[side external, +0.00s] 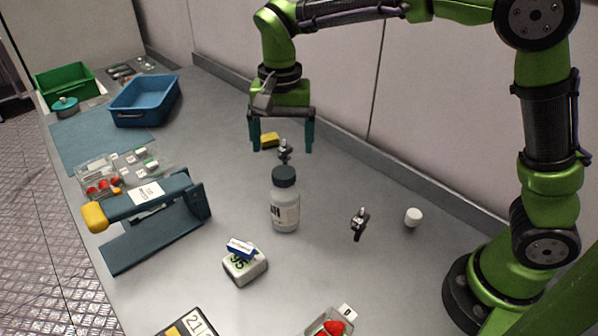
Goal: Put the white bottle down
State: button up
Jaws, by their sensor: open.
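The white bottle (286,212) with a dark cap stands upright on the grey bench in the middle of the side external view. It has a pale label with dark marks. My gripper (282,148) is open, its two teal fingers spread wide and pointing down. In the picture it is above and behind the bottle's cap, apart from it. Nothing shows between the fingers except a small dark object and a yellow block behind them, which seem to rest on the bench.
A teal press-like device (150,225) with a yellow handle stands left of the bottle. A blue bin (146,101) and green bin (66,83) stand far left.

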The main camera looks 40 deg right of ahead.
jog(key=shift+s+d+r, duration=0.1)
jog(key=shift+d+r, duration=0.05)
jog(key=shift+r, duration=0.3)
jog(key=s+d+r+n+t+y, duration=0.1)
jog(key=s+d+n+t, duration=0.1)
jog(key=s+d, duration=0.3)
jog(key=s+d+r+n+t+y, duration=0.1)
jog(key=s+d+t, duration=0.4)
jog(key=s, duration=0.7)
jog(key=shift+s+d+r+n, duration=0.15)
jog(key=shift+d+r+n, duration=0.4)
jog(key=shift+n, duration=0.45)
